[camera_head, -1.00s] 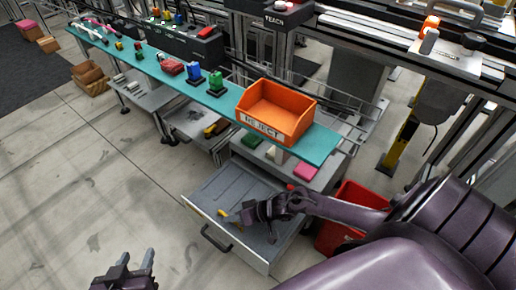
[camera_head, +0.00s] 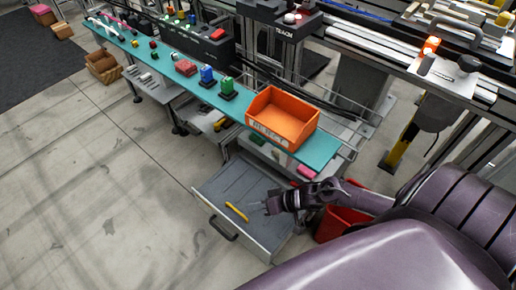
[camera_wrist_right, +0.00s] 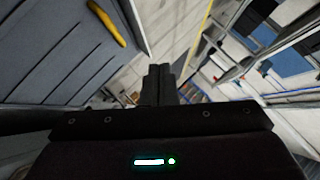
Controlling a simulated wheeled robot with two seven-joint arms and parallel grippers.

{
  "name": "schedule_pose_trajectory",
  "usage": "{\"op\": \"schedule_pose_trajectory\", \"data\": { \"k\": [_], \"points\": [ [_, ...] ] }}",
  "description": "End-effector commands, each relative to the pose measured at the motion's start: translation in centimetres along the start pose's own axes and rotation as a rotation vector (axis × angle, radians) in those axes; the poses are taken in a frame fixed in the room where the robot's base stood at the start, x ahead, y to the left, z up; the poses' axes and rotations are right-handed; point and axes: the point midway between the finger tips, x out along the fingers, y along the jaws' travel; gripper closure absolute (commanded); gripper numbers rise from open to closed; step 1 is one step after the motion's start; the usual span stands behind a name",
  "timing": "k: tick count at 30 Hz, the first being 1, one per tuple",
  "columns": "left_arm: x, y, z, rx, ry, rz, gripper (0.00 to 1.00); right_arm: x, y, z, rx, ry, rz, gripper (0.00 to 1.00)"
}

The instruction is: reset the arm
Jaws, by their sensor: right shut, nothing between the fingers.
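My right gripper (camera_head: 275,204) is over the right part of the open grey drawer (camera_head: 232,183), seen in the head view. Its fingers are shut with nothing between them, and they also show closed together in the right wrist view (camera_wrist_right: 159,82). A yellow tool (camera_head: 237,212) lies in the drawer, left of the fingertips and apart from them. It also shows at the top left of the right wrist view (camera_wrist_right: 108,22). My left gripper is not in view.
The drawer stands open below a teal shelf (camera_head: 318,152) with an orange reject bin (camera_head: 283,117) on it. A red bin (camera_head: 338,221) is on the floor behind my right arm. Coloured parts stand along the shelf. The floor (camera_head: 120,190) at left is clear.

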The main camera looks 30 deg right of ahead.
Motion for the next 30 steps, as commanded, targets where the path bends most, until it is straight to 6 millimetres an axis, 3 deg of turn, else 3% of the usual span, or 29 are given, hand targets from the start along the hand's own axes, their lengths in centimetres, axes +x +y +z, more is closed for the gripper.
{"op": "schedule_pose_trajectory", "data": {
  "k": [5, 14, 22, 30],
  "points": [
    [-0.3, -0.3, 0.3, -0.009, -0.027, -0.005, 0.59, -0.9, -0.4, 0.0, 0.0, 0.0, -0.001, 1.0],
    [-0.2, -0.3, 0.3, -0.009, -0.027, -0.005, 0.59, -0.3, -0.8, 0.4, -0.022, -0.001, 0.02, 1.0],
    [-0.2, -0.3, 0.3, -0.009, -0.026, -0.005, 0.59, 2.6, -4.9, 2.5, -0.246, -0.063, 0.295, 1.0],
    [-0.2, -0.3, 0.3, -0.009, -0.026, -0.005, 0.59, -0.3, -8.4, 4.1, -0.351, -0.295, 0.564, 1.0]
  ]
}}
